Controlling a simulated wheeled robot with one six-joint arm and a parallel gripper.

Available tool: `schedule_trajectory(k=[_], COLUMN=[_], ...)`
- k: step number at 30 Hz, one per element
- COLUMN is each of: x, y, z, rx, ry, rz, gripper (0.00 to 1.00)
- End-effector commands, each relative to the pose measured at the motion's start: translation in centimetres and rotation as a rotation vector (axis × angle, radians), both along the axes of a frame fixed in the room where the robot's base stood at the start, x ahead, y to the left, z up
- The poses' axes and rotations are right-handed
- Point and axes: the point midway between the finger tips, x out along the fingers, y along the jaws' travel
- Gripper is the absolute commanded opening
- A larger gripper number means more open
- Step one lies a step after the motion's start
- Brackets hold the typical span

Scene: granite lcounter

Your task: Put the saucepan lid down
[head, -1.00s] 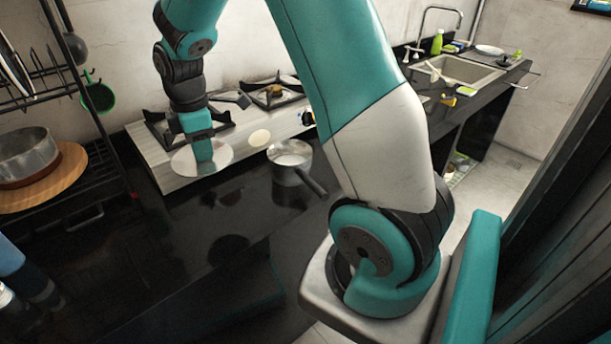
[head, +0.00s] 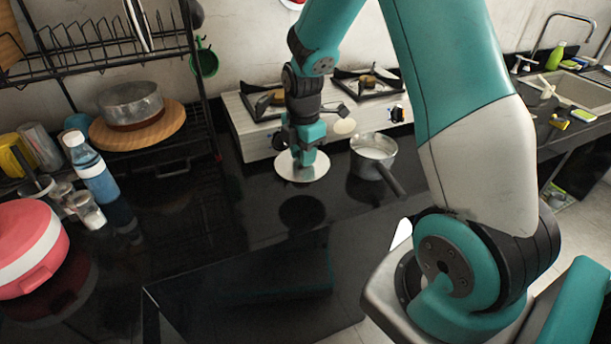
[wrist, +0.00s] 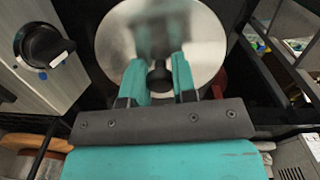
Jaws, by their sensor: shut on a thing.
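The saucepan lid (head: 290,174) is a shiny, round metal disc with a dark knob (wrist: 160,80). In the head view it hangs level above the black counter, in front of the stove, with its dark reflection below it. My gripper (head: 303,160) is above the lid, pointing down. In the wrist view the two teal fingers of my gripper (wrist: 160,76) are shut on the knob, with the lid (wrist: 205,38) beyond them. The saucepan (head: 374,158) stands uncovered to the right of the lid, its handle toward the front right.
The stove (head: 255,143) stands behind the lid; its control knob (wrist: 42,45) shows in the wrist view. A dish rack (head: 110,45), a pot on a wooden board (head: 135,137), a blue bottle (head: 92,170) and a red-and-white container (head: 25,250) are at left. The front counter is clear.

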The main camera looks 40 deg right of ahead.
Motion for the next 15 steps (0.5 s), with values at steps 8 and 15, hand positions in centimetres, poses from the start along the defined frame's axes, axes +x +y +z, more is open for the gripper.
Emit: schedule_trajectory(k=[8, 15], x=[0.0, 0.0], y=[0.0, 0.0], z=[-3.8, -7.0], rx=[0.000, 0.000], ry=[0.000, 0.001], rz=[0.000, -0.001], gripper=[0.03, 0.03])
